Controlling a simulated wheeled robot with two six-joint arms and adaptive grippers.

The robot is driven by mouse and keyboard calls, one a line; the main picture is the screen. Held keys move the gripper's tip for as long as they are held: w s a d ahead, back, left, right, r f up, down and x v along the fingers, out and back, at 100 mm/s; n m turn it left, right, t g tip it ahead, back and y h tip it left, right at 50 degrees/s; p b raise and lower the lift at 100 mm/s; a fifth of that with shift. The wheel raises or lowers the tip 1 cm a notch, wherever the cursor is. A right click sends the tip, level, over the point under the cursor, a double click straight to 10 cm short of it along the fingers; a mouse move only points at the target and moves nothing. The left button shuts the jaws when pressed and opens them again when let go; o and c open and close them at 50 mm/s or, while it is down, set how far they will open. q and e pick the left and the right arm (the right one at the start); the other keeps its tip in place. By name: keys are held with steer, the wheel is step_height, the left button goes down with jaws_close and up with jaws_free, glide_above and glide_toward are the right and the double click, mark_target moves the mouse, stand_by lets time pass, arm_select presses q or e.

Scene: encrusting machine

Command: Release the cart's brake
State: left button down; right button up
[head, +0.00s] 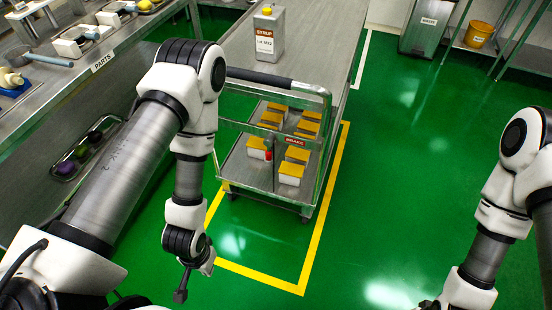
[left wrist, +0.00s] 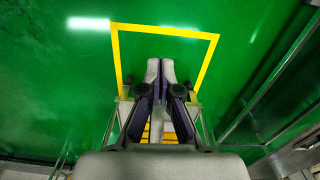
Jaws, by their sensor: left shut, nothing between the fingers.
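The metal cart (head: 328,140) stands within a yellow floor outline, with a black push bar across its near side. A red-topped brake lever (head: 268,156) rises at its near end, left of a red BRAKE label (head: 296,141). My left gripper (head: 208,265) hangs below and left of the cart, shut, empty and apart from the lever. Its closed fingers (left wrist: 160,66) show against the green floor in the left wrist view. The lever is not distinguishable there. My right arm is at the right edge of the head view; its fingers are out of frame.
Several yellow-topped white containers (head: 291,172) sit on the cart. A metal counter marked PARTS (head: 105,62) runs along the left. A table with a SYRUP container (head: 268,38) stands behind the cart. The green floor (head: 400,180) right of the cart is clear.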

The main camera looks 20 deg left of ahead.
arm_select(q)
steer(key=w+d+f+m+t+b, duration=0.1)
steer(key=w+f+m+t+b, duration=0.3)
steer(key=w+f+b, duration=0.35)
steer(key=w+d+f+m+t+b, duration=0.1)
steer(key=w+f+m+t+b, duration=0.3)
steer(key=w+b, duration=0.6)
steer(key=w+d+r+m+t+h+b, duration=0.1)
steer(key=w+d+r+m+t+b, duration=0.1)
steer(key=w+m+t+b, duration=0.2)
steer(key=w+d+r+m+t+h+b, duration=0.2)
steer(key=w+m+t+b, duration=0.3)
steer(key=w, duration=0.8)
steer(key=m+b, duration=0.3)
steer(key=b, duration=0.2)
steer(key=shift+t, duration=0.3)
steer(key=shift+w+f+b, duration=0.1)
steer(key=shift+w+b, duration=0.05)
steer(key=shift+b, duration=0.15)
